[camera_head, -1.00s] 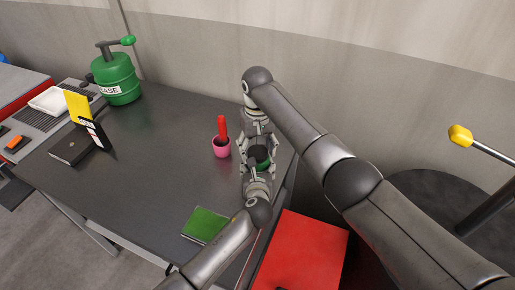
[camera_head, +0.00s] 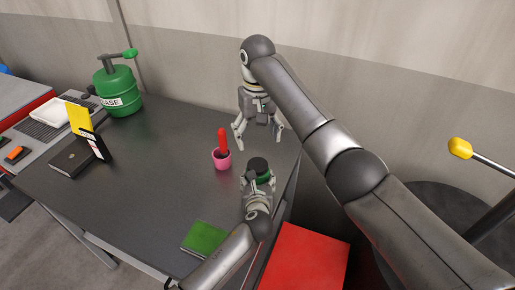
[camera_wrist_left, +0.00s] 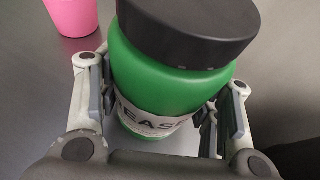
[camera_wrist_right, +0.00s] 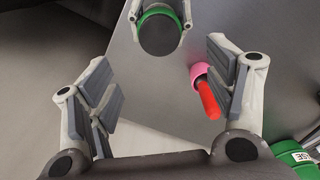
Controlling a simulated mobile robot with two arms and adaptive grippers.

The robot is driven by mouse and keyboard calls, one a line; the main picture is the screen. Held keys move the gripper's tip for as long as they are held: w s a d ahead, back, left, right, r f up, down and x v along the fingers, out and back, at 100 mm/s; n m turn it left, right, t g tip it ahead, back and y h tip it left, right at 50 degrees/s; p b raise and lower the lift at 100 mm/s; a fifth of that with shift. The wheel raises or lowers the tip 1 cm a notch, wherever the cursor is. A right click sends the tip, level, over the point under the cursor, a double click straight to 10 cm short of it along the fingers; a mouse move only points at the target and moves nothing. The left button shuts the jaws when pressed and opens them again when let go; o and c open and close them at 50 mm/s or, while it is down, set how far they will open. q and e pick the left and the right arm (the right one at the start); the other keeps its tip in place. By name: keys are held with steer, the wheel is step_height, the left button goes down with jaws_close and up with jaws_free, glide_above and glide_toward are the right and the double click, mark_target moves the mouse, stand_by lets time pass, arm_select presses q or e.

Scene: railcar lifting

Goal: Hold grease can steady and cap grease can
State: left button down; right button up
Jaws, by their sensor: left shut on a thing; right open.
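The grease can is a small green jar (camera_head: 263,178) with a label reading "EASE" in the left wrist view (camera_wrist_left: 160,85). A black cap (camera_head: 258,164) sits on its top; it also shows in the left wrist view (camera_wrist_left: 190,28) and the right wrist view (camera_wrist_right: 160,35). My left gripper (camera_head: 260,184) is shut around the can's body, and the can stands upright at the table's right part. My right gripper (camera_head: 259,140) is open and empty, raised above and behind the can. In the right wrist view its fingers (camera_wrist_right: 165,90) are spread wide, with nothing between them.
A pink cup (camera_head: 221,159) with a red object (camera_head: 222,139) in it stands left of the can. A green notebook (camera_head: 205,238) lies at the table's front. A large green grease pump (camera_head: 118,90) and a yellow card (camera_head: 78,118) are at the far left. The table's middle is clear.

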steer(key=shift+r, duration=0.85)
arm_select(q)
steer(key=shift+c, duration=1.8)
jaws_free()
steer(key=shift+s, duration=0.15)
steer(key=v, duration=1.1)
steer(key=shift+s+r, duration=0.25)
steer(key=shift+s, duration=0.05)
